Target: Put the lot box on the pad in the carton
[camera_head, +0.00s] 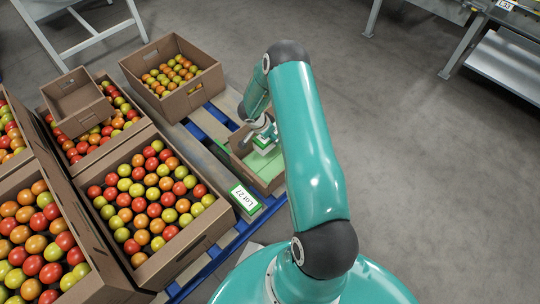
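A small white and green box (262,144), which looks like the lot box, is inside an open brown carton (239,167). A flat green pad (266,168) covers much of the carton's floor. My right gripper (263,133) reaches down into the carton, right at the box. The fingers are small and partly hidden, so I cannot tell whether they grip it, or whether the box touches the pad. My upper arm hides the carton's right side. My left gripper is not in view.
A green-edged "Lot 27" card (245,198) lies in front of the carton on the blue-framed pallet (207,125). Tomato cartons (184,255) stand at left, with a small empty box (77,102) on one. Another tomato carton (181,107) stands behind. Floor at right is clear.

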